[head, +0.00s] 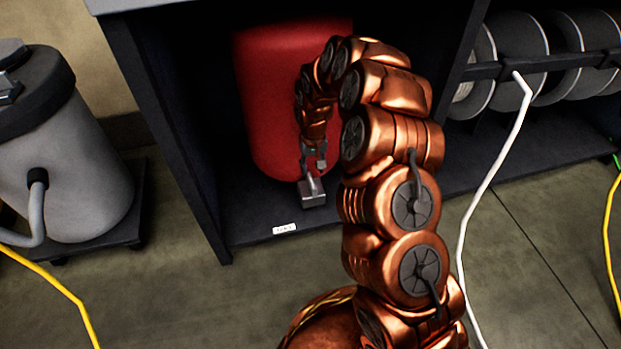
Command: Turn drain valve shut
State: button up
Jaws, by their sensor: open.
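A red tank (265,110) stands upright inside a dark cabinet, partly hidden behind my copper arm. A small grey metal block (312,195), which looks like the drain valve, sits low in front of the tank near the shelf floor. My gripper (312,172) points down just above this block and is open. I cannot tell whether its fingers touch the block. The valve's handle and its angle are too small to make out.
A grey vacuum (75,150) stands at left. Cable reels (520,60) and a white hose (490,180) are at right.

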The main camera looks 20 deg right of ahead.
aim_at(312, 181)
jog(key=f+b, duration=0.3)
jog(key=f, duration=0.4)
jog(key=shift+a+f, duration=0.1)
jog(key=shift+a, duration=0.1)
grip_shut()
